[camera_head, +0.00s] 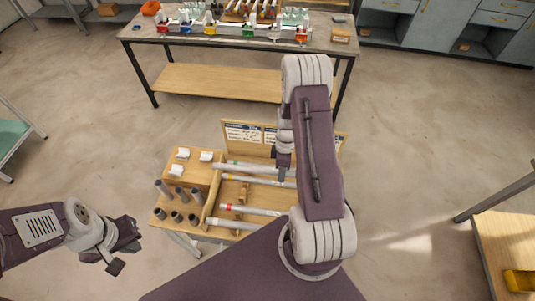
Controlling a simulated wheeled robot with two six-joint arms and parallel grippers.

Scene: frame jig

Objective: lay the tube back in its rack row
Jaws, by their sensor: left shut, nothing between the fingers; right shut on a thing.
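A wooden rack (208,207) holds several pale grey tubes lying in rows. One tube has a red band (245,211), and another lies in front of it (232,224). A yellow mark shows by a tube (250,180) farther back, and a green band shows near the back row. My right gripper (283,174) points down over the back rows, shut on a tube (235,168) whose left end overlaps the rack's divider. Its right end is hidden by my arm, and I cannot tell its height. My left gripper (118,254) is shut and empty, left of the rack.
Several dark grey cylinders (178,216) stand upright at the rack's left, with white blocks (207,156) behind. A labelled wooden board (228,128) rises at the back. A cluttered workbench (180,50) is beyond. Open floor lies left of the rack.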

